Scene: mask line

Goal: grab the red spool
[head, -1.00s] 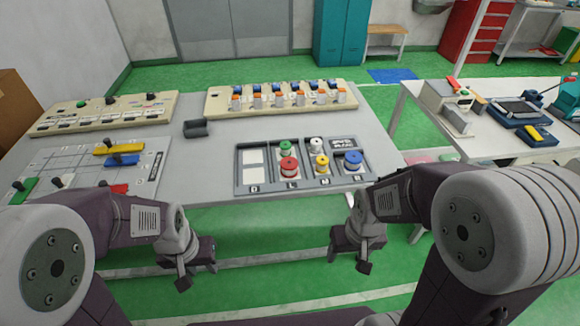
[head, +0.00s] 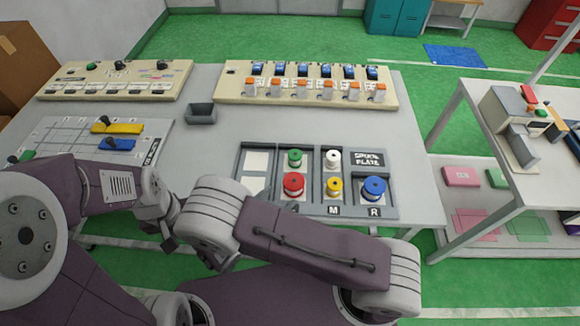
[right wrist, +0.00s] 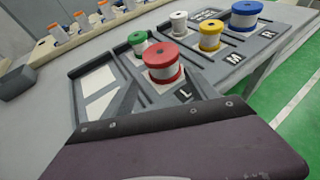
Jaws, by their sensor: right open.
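The red spool (head: 293,184) stands upright in the L section of the dark grey spool plate (head: 237,190), in front of the green spool (head: 295,158). In the right wrist view the red spool (right wrist: 163,62) stands near the centre, with nothing gripping it.
White (head: 333,159), yellow (head: 335,186) and blue (head: 374,189) spools stand to the right on the plate. A small grey bin (head: 201,113) and a beige rack (head: 225,90) are behind it. The table between bin and plate is clear. A second table (head: 467,100) is at right.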

